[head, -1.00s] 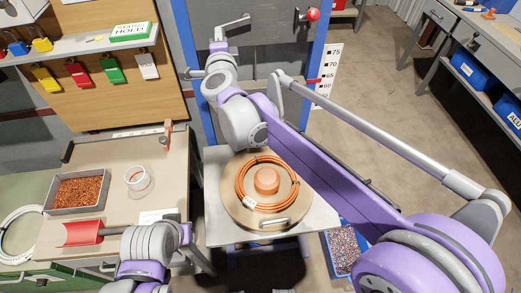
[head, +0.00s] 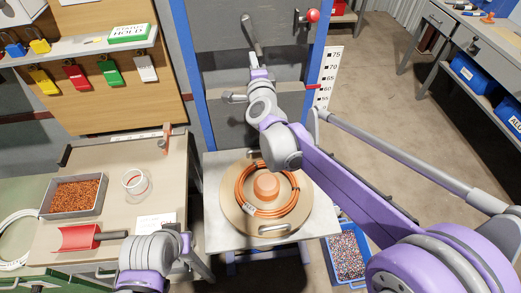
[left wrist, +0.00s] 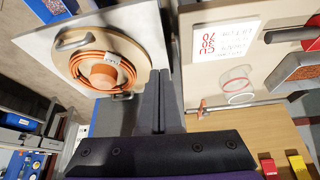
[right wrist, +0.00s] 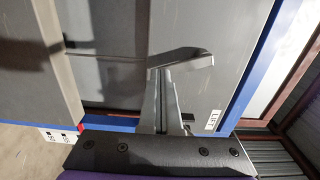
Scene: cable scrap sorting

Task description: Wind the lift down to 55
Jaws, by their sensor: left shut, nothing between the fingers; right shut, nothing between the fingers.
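The lift has a blue frame (head: 190,75) and a platform (head: 222,240) bearing a wooden disc with a coil of orange cable (head: 243,190). Its grey crank (head: 250,33) hangs downward from its pivot on the back panel. A red pointer (head: 313,86) sits against the white scale (head: 334,65), seemingly between 65 and 60. My right gripper (head: 259,73) is shut at the crank's lower end; the crank (right wrist: 182,60) also shows at its fingertips in the right wrist view. I cannot tell whether they touch. My left gripper (left wrist: 160,72) is shut and empty above the bench side.
A red knob (head: 312,15) is on the frame's right. A blue bin (head: 345,255) stands beside the platform.

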